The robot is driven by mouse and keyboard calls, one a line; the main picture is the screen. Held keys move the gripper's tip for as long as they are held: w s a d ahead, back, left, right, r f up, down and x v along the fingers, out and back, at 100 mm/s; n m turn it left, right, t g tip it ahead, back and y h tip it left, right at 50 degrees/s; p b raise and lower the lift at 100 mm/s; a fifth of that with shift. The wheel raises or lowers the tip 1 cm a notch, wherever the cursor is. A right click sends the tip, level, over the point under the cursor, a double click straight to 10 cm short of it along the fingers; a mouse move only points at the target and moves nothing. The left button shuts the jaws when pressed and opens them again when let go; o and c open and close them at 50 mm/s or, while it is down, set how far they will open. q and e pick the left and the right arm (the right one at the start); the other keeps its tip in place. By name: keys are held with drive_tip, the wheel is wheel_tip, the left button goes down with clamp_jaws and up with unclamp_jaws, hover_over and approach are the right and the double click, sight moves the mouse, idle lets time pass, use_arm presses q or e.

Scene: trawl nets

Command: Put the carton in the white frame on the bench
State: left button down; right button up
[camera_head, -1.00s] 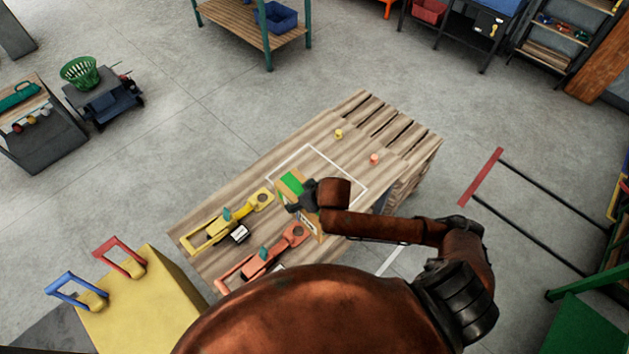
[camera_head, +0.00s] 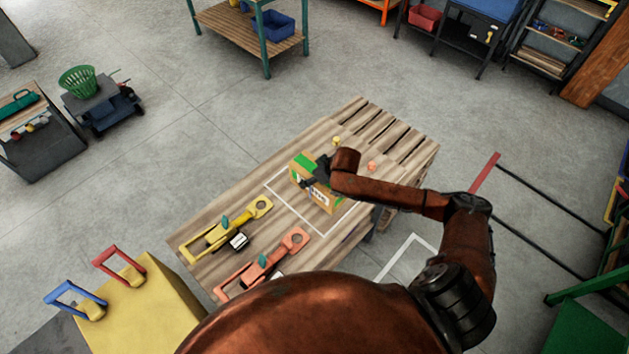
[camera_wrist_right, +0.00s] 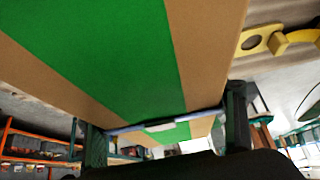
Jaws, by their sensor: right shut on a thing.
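The brown carton (camera_head: 325,199) has a green stripe on top and a pale label on its side. My right gripper (camera_head: 313,173) is shut on it. The carton lies over the white frame (camera_head: 294,212), a thin outline on the wooden bench (camera_head: 215,208). The frame's lower left and lower right lines show clear of the carton; its far part is hidden by the carton and my arm. I cannot tell whether the carton touches the bench. In the right wrist view the carton (camera_wrist_right: 95,45) fills the top, against my right gripper (camera_wrist_right: 165,128). My left gripper is out of view.
A yellow tool (camera_head: 228,226) and an orange tool (camera_head: 265,268) lie on the bench left of the frame. A small yellow item (camera_head: 336,141) and a small orange item (camera_head: 371,166) stand beyond the carton. A yellow block (camera_head: 150,315) with handles is at lower left.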

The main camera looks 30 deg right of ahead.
drive_tip(key=shift+w+d+f, duration=0.25)
drive_tip(key=shift+f, duration=0.2)
drive_tip(key=shift+w+d+f, duration=0.25)
drive_tip(key=shift+f, duration=0.2)
wheel_tip(320, 180, down, 3)
drive_tip(key=shift+r, duration=0.15)
drive_tip(key=o, duration=2)
drive_tip(key=shift+s, duration=0.1)
drive_tip(key=shift+o, duration=0.2)
drive_tip(key=p+v, duration=0.1)
drive_tip(key=v, duration=1.1)
